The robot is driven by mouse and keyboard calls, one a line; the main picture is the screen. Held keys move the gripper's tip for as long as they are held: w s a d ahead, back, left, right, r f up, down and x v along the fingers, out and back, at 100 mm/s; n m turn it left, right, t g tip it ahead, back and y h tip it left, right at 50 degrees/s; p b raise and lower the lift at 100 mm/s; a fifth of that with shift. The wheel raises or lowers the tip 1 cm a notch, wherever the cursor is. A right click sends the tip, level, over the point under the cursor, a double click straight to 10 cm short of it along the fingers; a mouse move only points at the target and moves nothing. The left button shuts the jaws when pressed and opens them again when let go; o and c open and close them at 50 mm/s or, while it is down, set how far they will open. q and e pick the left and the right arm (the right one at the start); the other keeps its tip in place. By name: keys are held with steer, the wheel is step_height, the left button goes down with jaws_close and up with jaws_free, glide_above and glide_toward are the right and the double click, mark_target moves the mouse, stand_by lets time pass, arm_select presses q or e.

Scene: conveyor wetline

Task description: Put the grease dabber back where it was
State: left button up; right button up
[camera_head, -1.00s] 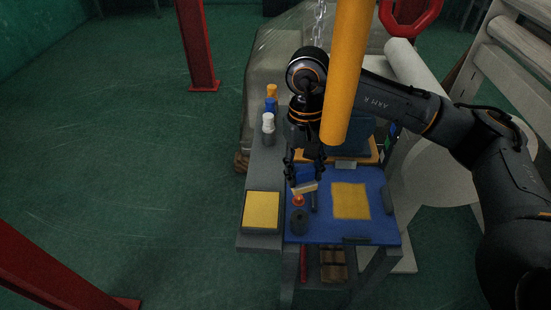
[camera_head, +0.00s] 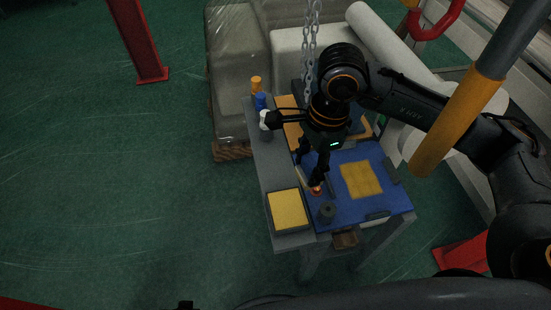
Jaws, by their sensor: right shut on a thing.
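My right gripper (camera_head: 311,180) is low over the left part of the blue mat (camera_head: 345,207) on the workbench, pointing down. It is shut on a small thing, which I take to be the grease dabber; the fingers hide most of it. A pale strip (camera_head: 302,176) shows beside the fingers, and an orange piece (camera_head: 316,190) shows at the fingertips. I cannot tell whether it touches the mat. A dark grey round pot (camera_head: 327,212) stands on the mat just nearer to me. My left gripper is not in view.
A yellow pad in a grey tray (camera_head: 288,210) lies left of the mat. A yellow sheet (camera_head: 361,180) lies on the mat's right. Orange, blue and white-capped bottles (camera_head: 265,118) stand along the bench's left edge. A yellow post (camera_head: 450,123) and a hanging chain (camera_head: 309,40) are close by.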

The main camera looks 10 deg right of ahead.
steer(key=shift+s+a+r+m, duration=0.25)
steer(key=shift+r+m, duration=0.05)
steer(key=shift+m, duration=0.6)
steer(key=shift+w+a+f, duration=0.1)
steer(key=shift+w+a, duration=0.05)
steer(key=shift+w, duration=0.1)
steer(key=w+a+f, duration=0.1)
steer(key=w+f, duration=0.2)
steer(key=w, duration=0.1)
steer(key=w+a+f, duration=0.1)
steer(key=w+f, duration=0.1)
steer(key=w, duration=0.2)
steer(key=w+a+f, duration=0.1)
steer(key=w+f, duration=0.2)
steer(key=shift+w+a+f, duration=0.2)
steer(key=shift+w+f, duration=0.1)
steer(key=shift+w, duration=0.1)
steer(key=shift+w+a+f, duration=0.2)
steer(key=shift+w+f, duration=0.35)
steer(key=shift+f, duration=0.2)
step_height(320, 180, down, 3)
steer(key=shift+r, duration=0.1)
arm_select(q)
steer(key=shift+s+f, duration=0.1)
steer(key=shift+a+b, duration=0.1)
steer(key=shift+b, duration=0.2)
